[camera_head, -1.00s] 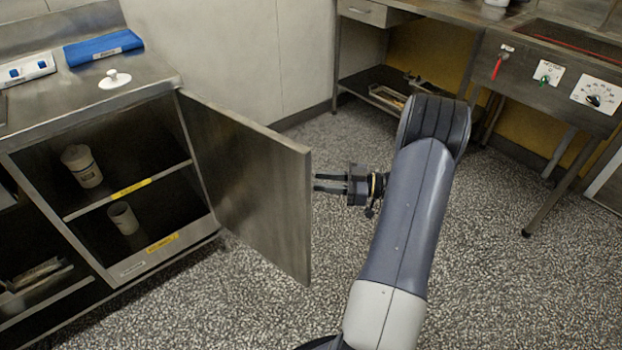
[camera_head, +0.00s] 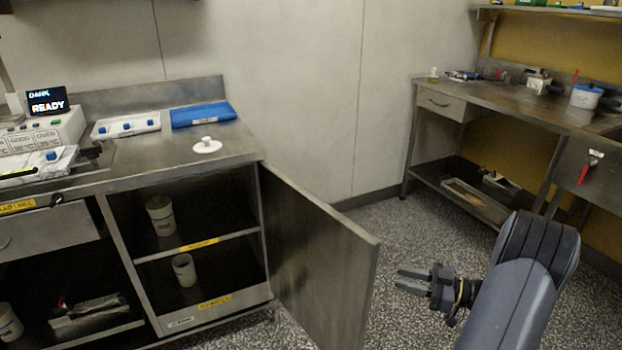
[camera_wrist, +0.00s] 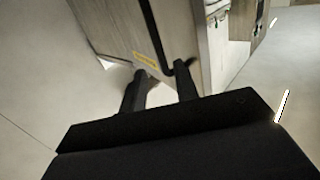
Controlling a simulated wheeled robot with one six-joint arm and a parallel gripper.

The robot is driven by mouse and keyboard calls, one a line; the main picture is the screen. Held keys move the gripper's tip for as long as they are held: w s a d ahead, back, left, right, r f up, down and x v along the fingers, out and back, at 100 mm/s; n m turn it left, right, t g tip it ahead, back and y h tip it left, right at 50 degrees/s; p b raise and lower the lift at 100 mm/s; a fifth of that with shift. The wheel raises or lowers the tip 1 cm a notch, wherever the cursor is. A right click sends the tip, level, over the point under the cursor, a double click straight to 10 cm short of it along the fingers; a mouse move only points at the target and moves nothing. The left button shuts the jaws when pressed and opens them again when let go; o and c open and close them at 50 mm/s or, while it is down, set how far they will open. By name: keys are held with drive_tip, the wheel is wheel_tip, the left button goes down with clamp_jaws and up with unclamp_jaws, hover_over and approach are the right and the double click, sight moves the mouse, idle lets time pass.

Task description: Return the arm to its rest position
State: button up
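My gripper (camera_head: 412,281) hangs at the lower right in the head view, to the right of the open cabinet door (camera_head: 318,262). Its two fingers point left and stand apart with nothing between them. In the wrist view the two fingertips (camera_wrist: 160,82) are also apart and empty, with a metal panel and a yellow label beyond them. My arm comes in from the lower right corner, bent at the elbow. A gap shows between the fingers and the door in the head view.
The cabinet's shelves hold a lidded white jar (camera_head: 161,215) and a white cup (camera_head: 184,269). A blue folded pack (camera_head: 203,114) and a white lid (camera_head: 208,146) lie on the counter. A steel table (camera_head: 500,100) stands at the back right. Speckled floor lies between.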

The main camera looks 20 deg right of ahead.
drive_tip(key=b+x, duration=0.1)
drive_tip(key=x, duration=0.8)
drive_tip(key=shift+a, duration=0.15)
